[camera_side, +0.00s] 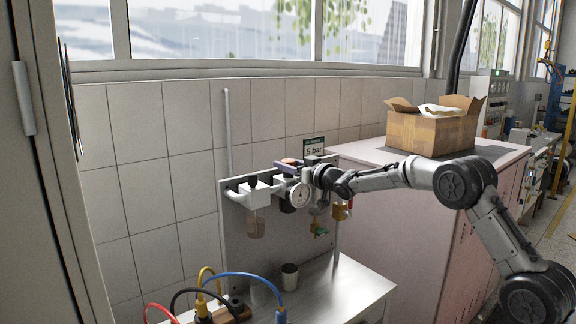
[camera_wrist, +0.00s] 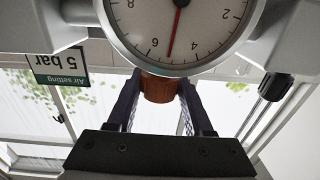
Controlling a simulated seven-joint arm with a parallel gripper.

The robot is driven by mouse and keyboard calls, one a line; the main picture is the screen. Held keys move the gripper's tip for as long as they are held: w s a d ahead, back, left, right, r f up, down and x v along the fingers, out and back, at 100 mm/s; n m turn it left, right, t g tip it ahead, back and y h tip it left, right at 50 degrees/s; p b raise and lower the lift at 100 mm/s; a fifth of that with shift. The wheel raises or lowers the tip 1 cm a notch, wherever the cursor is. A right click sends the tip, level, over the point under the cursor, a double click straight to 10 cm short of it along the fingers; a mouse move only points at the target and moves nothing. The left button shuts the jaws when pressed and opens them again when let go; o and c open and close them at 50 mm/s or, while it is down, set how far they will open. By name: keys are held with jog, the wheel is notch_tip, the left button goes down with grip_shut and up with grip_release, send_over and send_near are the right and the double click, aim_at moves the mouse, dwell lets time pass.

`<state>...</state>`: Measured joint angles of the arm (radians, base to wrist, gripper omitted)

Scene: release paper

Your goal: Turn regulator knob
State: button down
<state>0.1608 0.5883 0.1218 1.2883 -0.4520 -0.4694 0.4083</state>
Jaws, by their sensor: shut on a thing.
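The regulator knob (camera_wrist: 158,88) is an orange-brown ribbed cap below the gauge in the wrist view. My gripper (camera_wrist: 158,95) is shut on it, with a dark finger on each side. In the side view my gripper (camera_side: 305,166) is at the regulator, and the reddish knob (camera_side: 287,163) shows only in small part. The round white pressure gauge (camera_wrist: 180,25) appears upside down in the wrist view, cut off at the top; its red needle points between 4 and 6. The gauge (camera_side: 299,194) also shows in the side view. A green-and-white sign (camera_wrist: 58,85) reads "Air setting 5 bar".
The regulator assembly is mounted on a grey panel (camera_side: 240,240) above a metal bench (camera_side: 335,292). A cup (camera_side: 289,276) and coloured hoses (camera_side: 235,275) are on the bench. A pink cabinet (camera_side: 430,205) bears an open cardboard box (camera_side: 430,132).

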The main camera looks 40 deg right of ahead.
jog(key=shift+r, duration=0.25)
jog(key=c, duration=0.7)
grip_release()
jog(key=o, duration=0.4)
jog(key=shift+f, duration=0.2)
jog(key=s, duration=1.4)
jog(key=shift+d, duration=0.25)
jog(key=shift+w, duration=0.1)
